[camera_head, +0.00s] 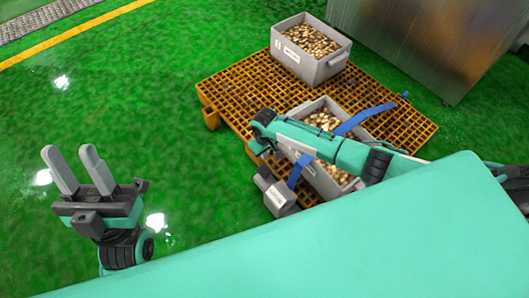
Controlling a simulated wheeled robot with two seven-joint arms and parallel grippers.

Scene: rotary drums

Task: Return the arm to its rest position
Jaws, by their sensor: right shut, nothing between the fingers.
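My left gripper (76,165) is raised at the left over the green floor. Its two grey fingers are apart with nothing between them. My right arm reaches in from the right across the nearer grey crate (341,185). My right gripper (278,196) hangs at the near left side of that crate, shut and empty. Its fingertips are hard to make out. The arm hides the middle of the crate.
An orange grid pallet (236,97) carries the nearer crate and a farther grey crate (326,68), both filled with small brown pieces. A blue strap (365,116) lies across the nearer crate. A metal cabinet (432,40) stands behind. Green floor is free at left.

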